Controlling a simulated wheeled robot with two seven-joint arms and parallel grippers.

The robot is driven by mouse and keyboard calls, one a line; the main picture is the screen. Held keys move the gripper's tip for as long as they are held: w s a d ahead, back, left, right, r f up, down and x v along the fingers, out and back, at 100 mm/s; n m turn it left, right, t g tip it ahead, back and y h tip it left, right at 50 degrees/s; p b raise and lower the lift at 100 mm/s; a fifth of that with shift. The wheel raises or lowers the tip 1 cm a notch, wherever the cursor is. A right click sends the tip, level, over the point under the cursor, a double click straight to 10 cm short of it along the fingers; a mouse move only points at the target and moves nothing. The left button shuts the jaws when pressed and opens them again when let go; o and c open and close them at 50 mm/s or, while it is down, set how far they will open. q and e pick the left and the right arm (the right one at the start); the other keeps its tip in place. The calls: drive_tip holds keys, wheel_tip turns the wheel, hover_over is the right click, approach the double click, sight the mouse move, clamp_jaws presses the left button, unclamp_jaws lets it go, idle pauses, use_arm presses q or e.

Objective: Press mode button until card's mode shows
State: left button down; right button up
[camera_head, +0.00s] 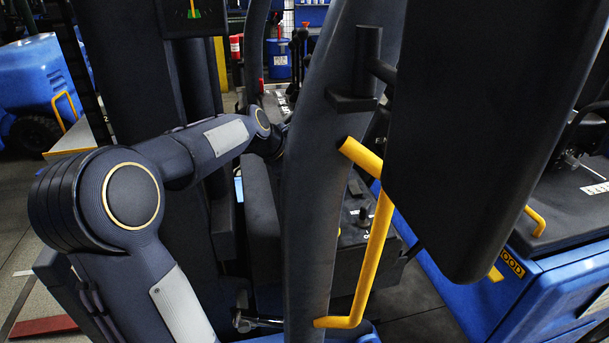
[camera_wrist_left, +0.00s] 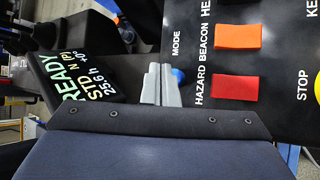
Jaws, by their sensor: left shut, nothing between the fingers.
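In the left wrist view my left gripper (camera_wrist_left: 161,72) is shut and empty, its grey fingertips together over a dark control panel. A round blue button (camera_wrist_left: 178,76) sits just right of the fingertips, partly hidden by them, beside the label MODE. I cannot tell whether they touch. A dark display (camera_wrist_left: 82,78) left of the fingers reads READY, STD, N (P), 25.6 h, +0°. In the head view my left arm reaches behind a dark pillar, which hides the gripper. I cannot make out a mode card. My right gripper is in neither view.
An orange switch (camera_wrist_left: 237,36) and a red switch (camera_wrist_left: 235,87) lie right of the blue button, with a yellow button (camera_wrist_left: 317,88) near STOP. In the head view the dark pillar (camera_head: 312,200) and a yellow handrail (camera_head: 372,255) stand close to my left arm.

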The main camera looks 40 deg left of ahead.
use_arm(q)
drive_tip(key=shift+f, duration=0.1)
idle(0.6)
drive_tip(key=shift+f, duration=0.35)
drive_tip(key=shift+f+b, duration=0.75)
drive_tip(key=shift+f, duration=0.1)
idle(0.8)
drive_tip(key=shift+r, duration=0.15)
drive_tip(key=shift+r+p, duration=1.1)
drive_tip(key=shift+p, duration=0.15)
wheel_tip(320, 180, up, 5)
drive_tip(key=p, duration=0.5)
